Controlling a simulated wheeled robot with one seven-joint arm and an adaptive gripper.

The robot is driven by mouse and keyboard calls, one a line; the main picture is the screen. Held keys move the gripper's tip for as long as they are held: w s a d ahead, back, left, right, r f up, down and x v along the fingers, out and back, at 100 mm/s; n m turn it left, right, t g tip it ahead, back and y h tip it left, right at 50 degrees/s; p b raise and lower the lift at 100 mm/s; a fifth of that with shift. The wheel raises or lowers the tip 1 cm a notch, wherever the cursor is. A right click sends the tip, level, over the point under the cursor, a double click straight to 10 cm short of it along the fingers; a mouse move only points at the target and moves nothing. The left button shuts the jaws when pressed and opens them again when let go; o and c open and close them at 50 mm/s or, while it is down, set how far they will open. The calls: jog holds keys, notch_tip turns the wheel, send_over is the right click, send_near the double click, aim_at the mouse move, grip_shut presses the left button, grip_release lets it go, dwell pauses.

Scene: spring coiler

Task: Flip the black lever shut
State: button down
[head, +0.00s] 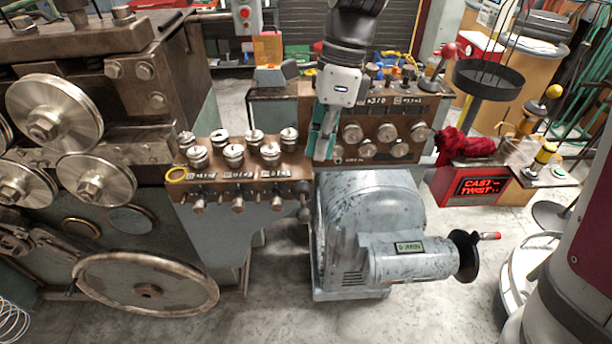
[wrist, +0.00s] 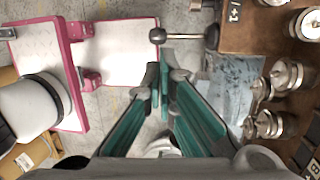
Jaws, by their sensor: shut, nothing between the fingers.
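The black lever (head: 304,212) hangs at the right end of the left brown panel, its dark round knob pointing down in the head view. In the wrist view its knob (wrist: 157,36) and short shaft stick out to the left from the brown panel's edge. My gripper (head: 321,156) has teal fingers pointing down in the gap between the two panels, above and slightly right of the lever. In the wrist view my gripper (wrist: 163,72) is shut and empty, its tips just below the lever knob in the picture. I see no clear contact between them.
The left panel (head: 245,192) carries several metal rollers. The right panel (head: 390,128) has more rollers close beside my gripper. A grey motor housing (head: 370,205) stands below. Large metal wheels (head: 55,113) are at the left. Open floor (head: 265,300) lies in front.

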aim_at(303, 210)
jog(key=p+x, duration=0.1)
jog(key=x, duration=1)
jog(key=shift+w+f, duration=0.1)
